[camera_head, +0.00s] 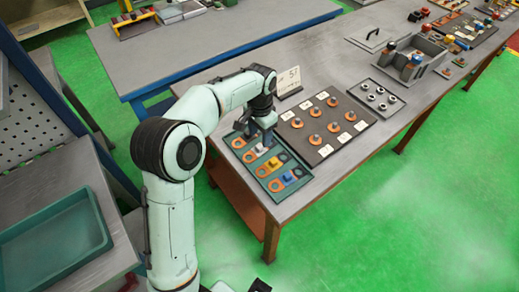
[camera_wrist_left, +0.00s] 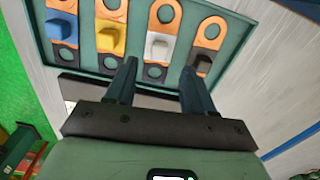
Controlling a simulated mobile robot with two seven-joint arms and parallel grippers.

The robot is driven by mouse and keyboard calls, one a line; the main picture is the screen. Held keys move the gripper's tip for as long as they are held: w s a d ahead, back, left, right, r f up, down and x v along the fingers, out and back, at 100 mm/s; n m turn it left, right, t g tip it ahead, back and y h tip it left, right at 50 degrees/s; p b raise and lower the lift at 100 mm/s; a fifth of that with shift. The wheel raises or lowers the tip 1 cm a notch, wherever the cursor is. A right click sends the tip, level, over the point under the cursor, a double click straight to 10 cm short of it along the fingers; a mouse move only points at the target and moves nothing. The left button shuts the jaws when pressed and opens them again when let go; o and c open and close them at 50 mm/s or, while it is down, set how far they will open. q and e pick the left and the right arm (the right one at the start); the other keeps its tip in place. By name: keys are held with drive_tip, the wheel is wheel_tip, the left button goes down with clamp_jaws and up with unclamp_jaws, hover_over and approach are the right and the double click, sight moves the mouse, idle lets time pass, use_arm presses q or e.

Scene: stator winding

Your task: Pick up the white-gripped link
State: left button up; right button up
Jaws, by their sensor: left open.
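The white-gripped link (camera_wrist_left: 157,46) is an orange and black plate with rings at its ends and a pale block in the middle. It lies in a green tray (camera_wrist_left: 227,74) between the yellow-gripped link (camera_wrist_left: 112,40) and the black-gripped link (camera_wrist_left: 203,62). The blue-gripped link (camera_wrist_left: 61,28) lies at the left end of the tray. My left gripper (camera_wrist_left: 158,82) is open and empty, its fingers pointing towards the tray on either side of the white-gripped link's line. In the head view my left gripper (camera_head: 265,134) is over the tray and partly hides the links.
A dark board (camera_head: 325,127) with copper-coloured parts and white labels lies beside the tray. A sign (camera_head: 289,80) stands behind it. A grey tray of rings (camera_head: 378,96) and a grey bin (camera_head: 415,60) are farther along the table. The tray lies near the table's front edge.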

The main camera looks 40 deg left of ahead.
sight(260, 145)
use_arm(q)
wheel_tip(260, 145, down, 5)
drive_tip(key=shift+s+f, duration=0.1)
drive_tip(key=shift+s, duration=0.05)
clamp_jaws()
use_arm(e)
drive_tip(key=shift+f, duration=0.3)
use_arm(q)
drive_tip(key=shift+r, duration=0.2)
wheel_tip(260, 145, up, 20)
drive_tip(key=p, duration=0.3)
use_arm(e)
drive_tip(key=r, duration=0.1)
drive_tip(key=w+r, duration=0.1)
drive_tip(key=r, duration=0.1)
drive_tip(key=w+r, duration=0.1)
drive_tip(key=shift+w+r, duration=0.15)
drive_tip(key=shift+r, duration=0.1)
